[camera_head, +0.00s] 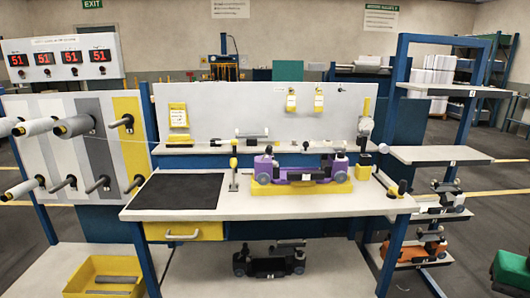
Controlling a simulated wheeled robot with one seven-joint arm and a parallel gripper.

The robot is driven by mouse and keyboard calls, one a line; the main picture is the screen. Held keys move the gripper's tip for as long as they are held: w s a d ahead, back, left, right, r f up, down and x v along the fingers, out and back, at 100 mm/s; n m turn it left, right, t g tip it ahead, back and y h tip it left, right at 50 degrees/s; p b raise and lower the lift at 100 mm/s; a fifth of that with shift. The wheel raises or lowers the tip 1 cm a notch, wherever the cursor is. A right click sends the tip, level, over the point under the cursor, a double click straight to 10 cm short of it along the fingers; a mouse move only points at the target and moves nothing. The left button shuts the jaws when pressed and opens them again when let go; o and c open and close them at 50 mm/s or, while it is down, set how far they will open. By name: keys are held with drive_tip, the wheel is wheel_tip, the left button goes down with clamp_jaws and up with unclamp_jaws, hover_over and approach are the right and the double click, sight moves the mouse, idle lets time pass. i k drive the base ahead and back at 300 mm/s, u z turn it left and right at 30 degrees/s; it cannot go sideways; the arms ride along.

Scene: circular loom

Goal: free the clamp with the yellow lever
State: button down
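On the white workbench (205,212), an upright post with yellow parts (234,163) stands between the black mat and the purple shuttle; it looks like the clamp with the yellow lever. It is too small to tell what it presses on. The purple shuttle (300,174) with dark ends lies in a yellow cradle (302,189), just right of the post. My gripper is not in view.
A black mat (178,191) covers the bench's left part. A spool rack (95,135) stands at the left, shelves (440,154) with shuttles at the right. The bench front is clear.

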sight(233, 161)
drive_tip(key=u, duration=0.15)
drive_tip(key=k, duration=0.6)
drive_tip(key=u, duration=0.45)
drive_tip(key=i, duration=0.65)
drive_tip(key=u, duration=0.95)
drive_tip(key=i, duration=1.1)
drive_tip(key=z, duration=0.25)
drive_tip(key=i, duration=1.25)
drive_tip(key=z, duration=0.7)
